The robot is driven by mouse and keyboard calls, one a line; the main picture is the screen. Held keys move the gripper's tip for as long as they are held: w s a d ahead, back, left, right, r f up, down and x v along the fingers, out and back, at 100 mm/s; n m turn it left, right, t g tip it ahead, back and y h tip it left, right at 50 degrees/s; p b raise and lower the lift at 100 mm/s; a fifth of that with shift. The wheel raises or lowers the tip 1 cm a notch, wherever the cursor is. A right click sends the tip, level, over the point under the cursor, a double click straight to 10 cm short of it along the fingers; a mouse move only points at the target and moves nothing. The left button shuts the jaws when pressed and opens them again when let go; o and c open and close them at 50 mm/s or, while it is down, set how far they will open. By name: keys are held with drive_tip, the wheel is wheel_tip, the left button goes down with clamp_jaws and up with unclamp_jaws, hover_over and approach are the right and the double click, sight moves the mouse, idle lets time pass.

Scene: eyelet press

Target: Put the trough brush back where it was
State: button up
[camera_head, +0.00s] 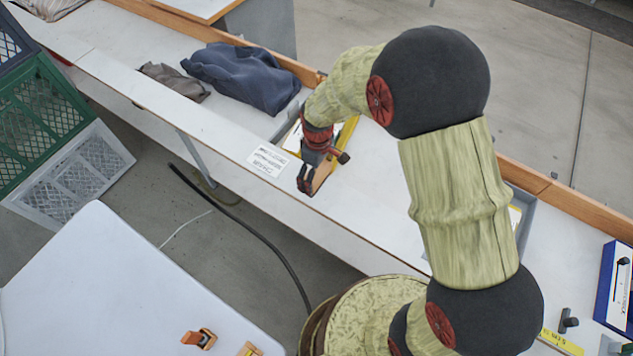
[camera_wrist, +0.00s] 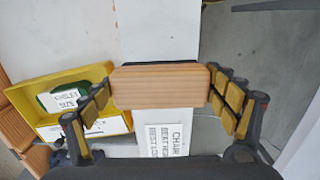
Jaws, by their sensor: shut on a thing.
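The trough brush shows in the wrist view as a plain wooden block (camera_wrist: 160,87) with a thin dark edge behind it. My gripper (camera_wrist: 160,98) is shut on it, with yellow-padded fingers at both ends of the block. In the head view my gripper (camera_head: 311,182) hangs over the front part of the long white bench (camera_head: 222,133), and a bit of the brush's wood (camera_head: 321,176) shows there. The brush's underside is hidden. I cannot tell its exact height above the bench.
A yellow bin (camera_wrist: 52,83) with a green, labelled item stands beside my gripper. A printed card (camera_wrist: 166,139) lies on the bench; the head view shows it too (camera_head: 268,161). Dark blue cloth (camera_head: 243,76) lies farther left. A white table (camera_head: 110,285) stands in front.

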sight(317, 174)
drive_tip(key=f, duration=0.2)
drive_tip(key=f+b, duration=0.1)
drive_tip(key=shift+s+a+f, duration=0.15)
drive_tip(key=shift+a+f, duration=0.1)
drive_tip(key=shift+f, duration=0.15)
drive_tip(key=shift+r, duration=0.1)
drive_tip(key=o, duration=1.1)
wheel_tip(317, 174, up, 12)
drive_tip(key=shift+r+p, duration=0.1)
drive_tip(key=shift+p, duration=1.15)
